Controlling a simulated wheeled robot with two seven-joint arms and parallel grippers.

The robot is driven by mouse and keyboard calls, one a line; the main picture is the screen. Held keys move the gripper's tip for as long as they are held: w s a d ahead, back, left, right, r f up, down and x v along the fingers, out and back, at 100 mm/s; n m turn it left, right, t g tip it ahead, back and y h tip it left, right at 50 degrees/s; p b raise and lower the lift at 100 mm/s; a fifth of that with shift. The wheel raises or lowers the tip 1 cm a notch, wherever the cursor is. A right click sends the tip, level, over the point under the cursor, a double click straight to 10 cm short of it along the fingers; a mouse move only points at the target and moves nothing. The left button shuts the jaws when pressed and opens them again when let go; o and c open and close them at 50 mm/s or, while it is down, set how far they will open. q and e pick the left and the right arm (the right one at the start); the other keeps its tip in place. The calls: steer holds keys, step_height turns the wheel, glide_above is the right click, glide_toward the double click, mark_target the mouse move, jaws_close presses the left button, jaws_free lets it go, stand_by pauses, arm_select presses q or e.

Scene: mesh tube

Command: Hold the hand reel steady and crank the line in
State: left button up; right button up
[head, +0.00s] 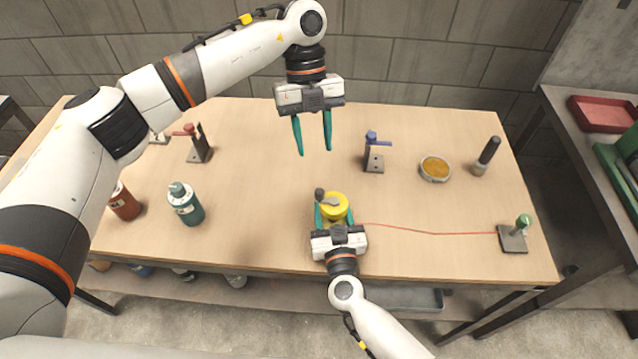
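The yellow hand reel (335,208) is near the front middle of the table, with a grey crank and dark knob (320,193) on its top left. A thin red line (430,233) runs from it rightward to a small stand with a green knob (513,238) at the front right. My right gripper (334,218) comes from the front, its teal fingers on both sides of the reel and seemingly touching it; its body hides the reel's lower part. My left gripper (314,152) is open and empty above the table's back, behind the reel and apart from it.
The wooden table (270,190) also bears a blue-handled fixture (374,152), a dish of amber material (435,168), a dark-handled tool (487,156), a red-handled clamp (198,143), a teal bottle (185,203) and a brown bottle (124,202). The surface left of the reel is clear.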

mark_target(319, 190)
arm_select(q)
steer(key=x, duration=1)
steer(key=shift+f, duration=0.15)
jaws_close()
